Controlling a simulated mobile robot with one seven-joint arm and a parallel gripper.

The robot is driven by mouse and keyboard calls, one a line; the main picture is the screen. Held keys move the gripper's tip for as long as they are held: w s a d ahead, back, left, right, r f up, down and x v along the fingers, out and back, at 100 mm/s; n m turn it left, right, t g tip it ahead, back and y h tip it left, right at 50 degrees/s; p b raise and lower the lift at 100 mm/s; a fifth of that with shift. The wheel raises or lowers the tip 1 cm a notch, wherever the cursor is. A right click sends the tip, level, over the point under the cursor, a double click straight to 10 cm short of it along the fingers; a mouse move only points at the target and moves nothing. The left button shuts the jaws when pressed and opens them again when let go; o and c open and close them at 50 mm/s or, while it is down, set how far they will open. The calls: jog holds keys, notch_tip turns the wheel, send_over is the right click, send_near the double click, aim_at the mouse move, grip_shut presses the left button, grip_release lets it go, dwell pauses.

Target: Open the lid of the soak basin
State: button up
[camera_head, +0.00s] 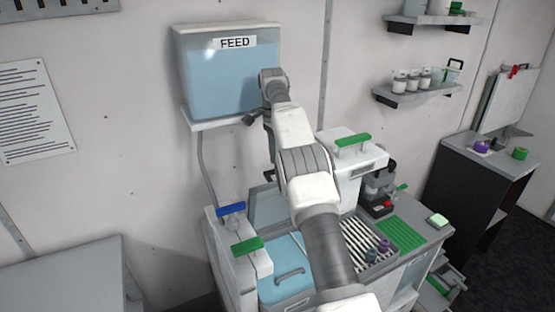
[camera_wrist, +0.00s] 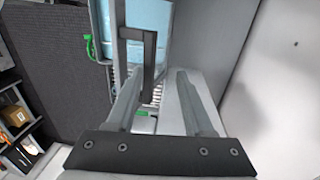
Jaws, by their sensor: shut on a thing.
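My gripper (camera_wrist: 160,78) shows in the wrist view, with its two fingers on either side of a dark bar-shaped handle (camera_wrist: 151,62). It is shut on this handle. In the head view my wrist is in front of the FEED tank, and my arm hides the fingertips and what they hold. A light-blue basin-like unit (camera_head: 279,262) with a grey handle (camera_head: 290,275) is at lower middle, partly behind my arm. A pale grey panel (camera_head: 268,207) stands up behind it; I cannot tell for certain whether this is the soak basin's lid.
The FEED tank (camera_head: 205,80) is on the wall close to my wrist. Green-handled (camera_head: 247,246) and blue-handled (camera_head: 231,210) parts stand left of the blue unit. A striped rack (camera_head: 361,234) and a white box with a green handle (camera_head: 353,139) are to the right.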

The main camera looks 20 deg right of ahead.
jog(key=s+d+r+b, duration=0.3)
jog(key=s+d+r, duration=0.4)
jog(key=d+r, duration=0.2)
jog(key=shift+d+r+b, duration=0.25)
jog(key=shift+r+b, duration=0.15)
jog(key=shift+r, duration=0.55)
jog(key=shift+f, duration=0.1)
jog(key=c, duration=0.3)
jog(key=f+t+b, duration=0.1)
jog(key=b, duration=0.1)
jog(key=shift+a+m+b, duration=0.2)
jog(key=shift+m+b, duration=0.1)
jog(key=shift+m, duration=0.1)
grip_shut()
jog(key=s+a+f+m+t+y+b, duration=0.1)
jog(key=s+a+f+m+t+b, duration=0.25)
jog(key=m+t+b, duration=0.45)
jog(key=s+a+f+m+t+y+b, duration=0.1)
jog(key=s+a+f+m+t+b, duration=0.2)
jog(key=m+b, duration=0.8)
jog(key=shift+n+t, duration=0.4)
jog(key=shift+n, duration=0.5)
jog(key=b+x, duration=0.1)
jog(key=x, duration=0.2)
jog(key=b+x, duration=0.1)
jog(key=x, duration=0.2)
jog(key=b+x, duration=0.1)
jog(key=x, duration=0.2)
jog(key=shift+w+d+f, duration=0.2)
jog(key=shift+d, duration=0.1)
